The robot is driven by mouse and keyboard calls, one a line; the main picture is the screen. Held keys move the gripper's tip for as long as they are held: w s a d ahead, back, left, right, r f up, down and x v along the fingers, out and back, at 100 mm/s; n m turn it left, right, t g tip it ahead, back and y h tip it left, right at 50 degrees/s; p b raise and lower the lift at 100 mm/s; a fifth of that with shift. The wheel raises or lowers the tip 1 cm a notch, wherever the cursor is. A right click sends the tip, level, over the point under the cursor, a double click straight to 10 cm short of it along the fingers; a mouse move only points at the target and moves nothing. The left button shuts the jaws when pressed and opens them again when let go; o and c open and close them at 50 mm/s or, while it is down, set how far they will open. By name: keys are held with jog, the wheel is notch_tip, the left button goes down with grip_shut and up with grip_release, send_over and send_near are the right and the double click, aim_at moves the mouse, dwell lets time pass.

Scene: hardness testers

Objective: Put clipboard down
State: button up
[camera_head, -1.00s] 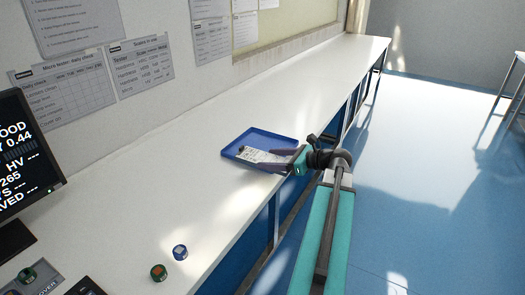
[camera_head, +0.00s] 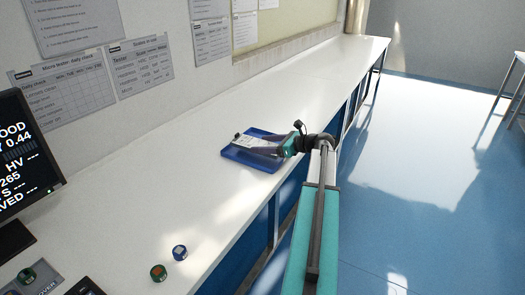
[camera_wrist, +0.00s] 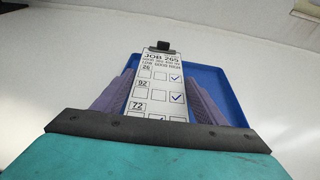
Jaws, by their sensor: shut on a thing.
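The clipboard (camera_wrist: 161,75) is a narrow board with a white sheet headed JOB 265, tick boxes and a dark clip at its far end. In the head view the clipboard (camera_head: 246,141) is over the blue tray. My gripper (camera_head: 262,147) reaches in from the right, its jaws shut on the clipboard. In the wrist view the purple-grey fingers of my gripper (camera_wrist: 160,97) lie along both sides of the sheet. The near end of the clipboard is hidden by my gripper. I cannot tell whether the clipboard touches the tray.
The blue tray (camera_head: 234,156) lies on the long white bench (camera_head: 160,180), near its front edge. The bench beyond the tray is clear.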

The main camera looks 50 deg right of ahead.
jog(key=shift+w+d, duration=0.45)
jog(key=shift+w, duration=0.3)
jog(key=shift+f, duration=0.1)
jog(key=shift+f, duration=1.7)
jog(key=o, duration=1.5)
jog(key=shift+f, duration=0.15)
jog(key=shift+c, duration=0.2)
jog(key=v, duration=1.2)
jog(key=shift+s, duration=0.1)
